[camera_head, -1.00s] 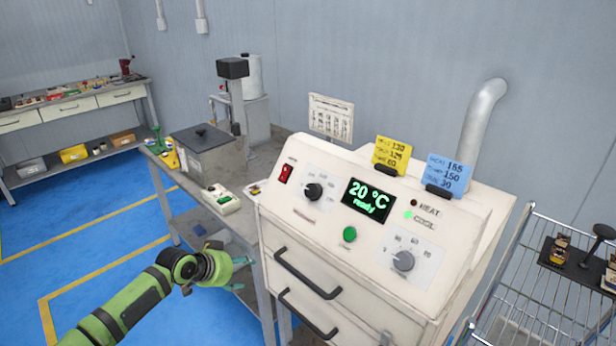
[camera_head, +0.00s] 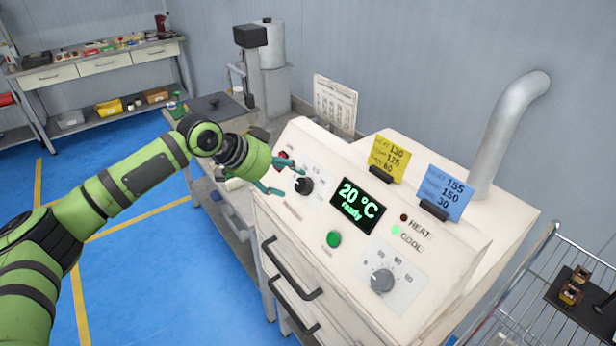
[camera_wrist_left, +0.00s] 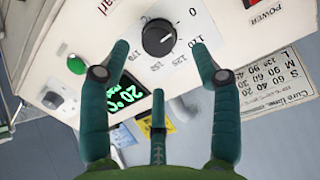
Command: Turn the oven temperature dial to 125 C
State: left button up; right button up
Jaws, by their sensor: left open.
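The black temperature dial (camera_head: 303,186) is on the upper left of the cream oven's sloped panel. In the left wrist view the dial (camera_wrist_left: 159,38) shows a white pointer mark aimed roughly toward the 0, with 125 among the numbers below it. My left gripper (camera_head: 281,177) is at the panel's left end, close to the dial. In the left wrist view its two dark teal fingers (camera_wrist_left: 160,56) are spread, one on each side of the dial and apart from it. A third finger shows below. The green display (camera_head: 358,200) reads 20 °C ready. My right gripper is out of view.
The panel also has a red power switch (camera_head: 283,158), a green button (camera_head: 334,239) and a grey dial (camera_head: 382,281). Yellow (camera_head: 389,158) and blue (camera_head: 444,191) cards stand on the panel's top edge. A wire rack (camera_head: 540,300) is at the right.

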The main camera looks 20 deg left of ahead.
aim_at(300, 185)
pick_arm(q)
jog(key=p+x, duration=0.1)
jog(key=x, duration=0.3)
jog(key=shift+f, duration=0.2)
jog(key=shift+w+d+f+p, duration=0.2)
jog(key=shift+f+p, duration=0.05)
jog(key=shift+p, duration=0.05)
jog(key=shift+w+d+f, duration=0.1)
jog(key=shift+w, duration=0.05)
jog(key=c, duration=1.1)
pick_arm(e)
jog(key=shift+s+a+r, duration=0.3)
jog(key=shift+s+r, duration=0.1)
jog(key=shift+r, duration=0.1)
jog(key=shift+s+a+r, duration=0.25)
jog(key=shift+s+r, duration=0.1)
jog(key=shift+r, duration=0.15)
